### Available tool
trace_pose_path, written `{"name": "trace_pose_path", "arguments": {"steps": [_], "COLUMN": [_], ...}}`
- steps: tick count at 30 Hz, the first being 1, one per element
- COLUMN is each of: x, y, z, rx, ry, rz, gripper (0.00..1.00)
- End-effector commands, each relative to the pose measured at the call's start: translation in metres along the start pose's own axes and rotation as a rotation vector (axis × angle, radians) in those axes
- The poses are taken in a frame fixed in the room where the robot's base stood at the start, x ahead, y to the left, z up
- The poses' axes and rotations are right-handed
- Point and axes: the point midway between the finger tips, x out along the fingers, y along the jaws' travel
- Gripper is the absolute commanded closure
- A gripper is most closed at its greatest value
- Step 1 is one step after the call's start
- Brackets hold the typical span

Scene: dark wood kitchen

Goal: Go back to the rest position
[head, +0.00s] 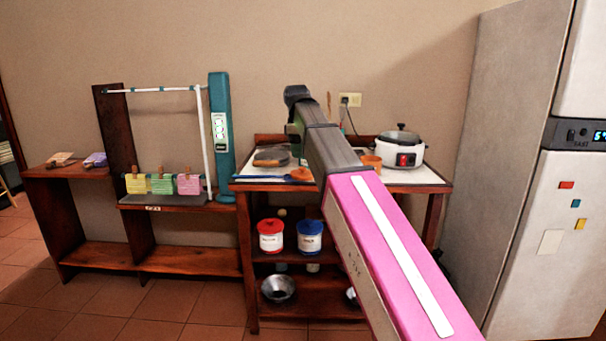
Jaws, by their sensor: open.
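My arm reaches from the bottom right, with a pink link bearing a white stripe and then a dark grey link, up over the kitchen table (425,186). Its dark far end stands in front of the wall above the table. The fingers of my gripper do not show; my own arm hides whatever lies behind its far end. No held thing can be seen.
A white cooker (400,151), an orange cup (371,161) and a blue utensil (290,176) are on the table. Red-lidded (271,236) and blue-lidded (310,236) canisters and a metal bowl (278,288) stand below. A fridge (545,240) is right; floor (110,310) is clear at left.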

Motion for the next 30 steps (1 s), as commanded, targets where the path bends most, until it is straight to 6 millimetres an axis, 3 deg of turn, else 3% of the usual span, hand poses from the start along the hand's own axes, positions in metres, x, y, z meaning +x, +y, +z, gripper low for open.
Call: {"name": "trace_pose_path", "arguments": {"steps": [8,16,20,30], "x": [0.036,0.092,0.134,0.264], "y": [0.003,0.006,0.005,-0.011], "z": [0.009,0.025,0.039,0.09], "rx": [0.066,0.175,0.26,0.551], "ry": [0.003,0.008,0.011,0.028], "rz": [-0.002,-0.005,-0.009,-0.017], "gripper": [0.42,0.42,0.42,0.42]}}
